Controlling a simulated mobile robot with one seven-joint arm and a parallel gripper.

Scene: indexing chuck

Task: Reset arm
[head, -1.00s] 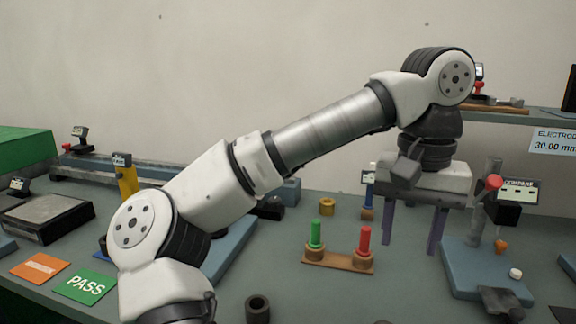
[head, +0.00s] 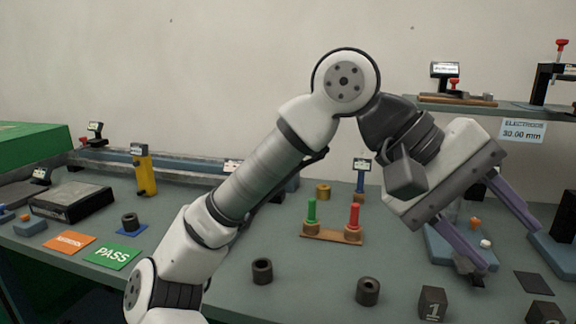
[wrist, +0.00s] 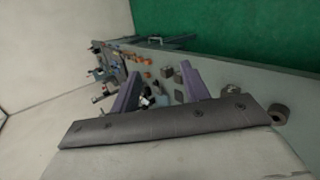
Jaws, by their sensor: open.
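My gripper (head: 503,238) is raised over the right part of the bench in the head view, tilted down to the right. Its two purple fingers are wide apart with nothing between them. In the wrist view my gripper (wrist: 160,82) also shows its fingers spread, with the bench seen sideways beyond them. My arm is bent high at the elbow, clear of the bench top. The gripper hides part of a blue-based stand (head: 446,250) behind it.
On the bench stand dark rings (head: 262,270) (head: 367,291), a numbered block (head: 432,304), a wooden holder with green and red pegs (head: 332,236), a green PASS card (head: 112,255) and an orange card (head: 70,242). A shelf (head: 480,108) runs along the back wall at right.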

